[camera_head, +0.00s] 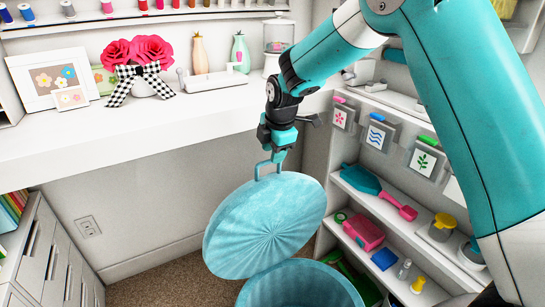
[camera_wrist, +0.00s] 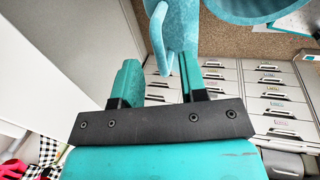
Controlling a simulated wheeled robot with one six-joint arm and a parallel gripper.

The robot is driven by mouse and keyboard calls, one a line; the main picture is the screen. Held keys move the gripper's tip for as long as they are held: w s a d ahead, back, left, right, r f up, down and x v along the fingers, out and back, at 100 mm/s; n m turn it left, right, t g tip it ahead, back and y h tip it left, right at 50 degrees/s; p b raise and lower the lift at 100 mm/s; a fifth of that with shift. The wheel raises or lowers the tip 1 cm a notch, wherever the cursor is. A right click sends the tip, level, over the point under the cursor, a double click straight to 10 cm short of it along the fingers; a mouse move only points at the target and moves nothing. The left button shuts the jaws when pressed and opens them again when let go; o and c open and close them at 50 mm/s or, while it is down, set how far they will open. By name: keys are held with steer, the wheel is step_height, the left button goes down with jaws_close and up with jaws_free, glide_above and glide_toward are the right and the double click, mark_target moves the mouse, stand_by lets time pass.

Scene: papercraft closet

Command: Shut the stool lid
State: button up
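The stool lid (camera_head: 262,222), a round light-blue velvety disc, stands tilted up above the stool (camera_head: 300,287), open toward its right. The stool shows only at the bottom edge. A thin teal loop (camera_head: 264,167) is at the lid's upper edge, just below my gripper (camera_head: 278,150). In the wrist view my gripper's two teal fingers (camera_wrist: 158,76) are spread with a gap between them.
A white counter (camera_head: 180,125) with a flower vase (camera_head: 145,68) and frames runs along the back. Open shelves (camera_head: 390,215) with coloured tools stand at the right. White drawers (camera_head: 50,255) are at the left. Brown carpet (camera_head: 180,283) lies clear left of the stool.

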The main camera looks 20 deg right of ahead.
steer(key=shift+x, duration=1.15)
jaws_close()
